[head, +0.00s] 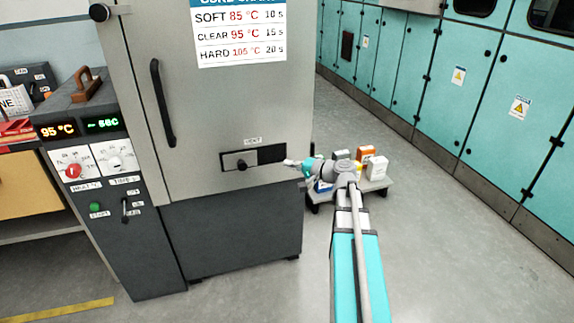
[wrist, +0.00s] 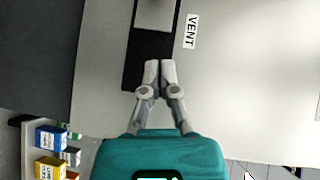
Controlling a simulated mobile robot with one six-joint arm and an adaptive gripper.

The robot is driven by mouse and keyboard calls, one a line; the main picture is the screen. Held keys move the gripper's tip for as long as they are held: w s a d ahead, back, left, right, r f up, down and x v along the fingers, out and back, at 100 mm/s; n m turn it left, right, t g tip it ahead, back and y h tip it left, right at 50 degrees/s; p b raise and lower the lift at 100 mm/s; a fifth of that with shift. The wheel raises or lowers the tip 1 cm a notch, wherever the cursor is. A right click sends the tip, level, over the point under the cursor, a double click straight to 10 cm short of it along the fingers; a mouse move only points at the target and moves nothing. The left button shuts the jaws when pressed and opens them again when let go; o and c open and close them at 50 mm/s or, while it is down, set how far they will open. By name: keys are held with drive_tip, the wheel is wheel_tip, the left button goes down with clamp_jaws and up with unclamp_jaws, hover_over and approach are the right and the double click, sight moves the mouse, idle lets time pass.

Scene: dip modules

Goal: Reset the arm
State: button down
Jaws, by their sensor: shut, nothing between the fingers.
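My arm reaches out in the head view toward the front of a grey oven-like cabinet (head: 215,110). My gripper (head: 290,163) is at the right end of the dark vent slot (head: 268,155), close to the cabinet face. In the wrist view my gripper (wrist: 160,66) has its fingertips together with nothing between them. The fingertips overlap the end of the dark vent slot (wrist: 135,85), beside the VENT label (wrist: 190,31). I cannot tell whether they touch the cabinet.
A low pallet (head: 378,182) with several small boxes stands on the floor right of the cabinet, behind my arm. The control panel (head: 95,160) with dials and displays is at the left. Teal lockers (head: 480,75) line the right wall. Open floor (head: 470,260) lies at the lower right.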

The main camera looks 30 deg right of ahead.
idle(0.3)
drive_tip(key=s+a+f+n+g+h, duration=0.1)
drive_tip(key=s+a+f+n+g, duration=0.2)
drive_tip(key=a, duration=0.4)
drive_tip(key=s+a+f+n+g, duration=0.1)
drive_tip(key=a+f+g, duration=0.3)
drive_tip(key=a+f, duration=0.25)
drive_tip(key=s+a+f+n+g+h, duration=0.3)
drive_tip(key=s+a+h, duration=0.1)
drive_tip(key=s, duration=0.2)
drive_tip(key=s+a+f+n+g+h, duration=0.2)
drive_tip(key=s+a+f+g+h, duration=0.15)
drive_tip(key=s, duration=0.25)
wheel_tip(320, 180, up, 30)
drive_tip(key=p, duration=3)
drive_tip(key=shift+a+r+h, duration=0.2)
drive_tip(key=shift+a+h, duration=0.1)
drive_tip(key=shift+h, duration=0.15)
drive_tip(key=c, duration=1.4)
unclamp_jaws()
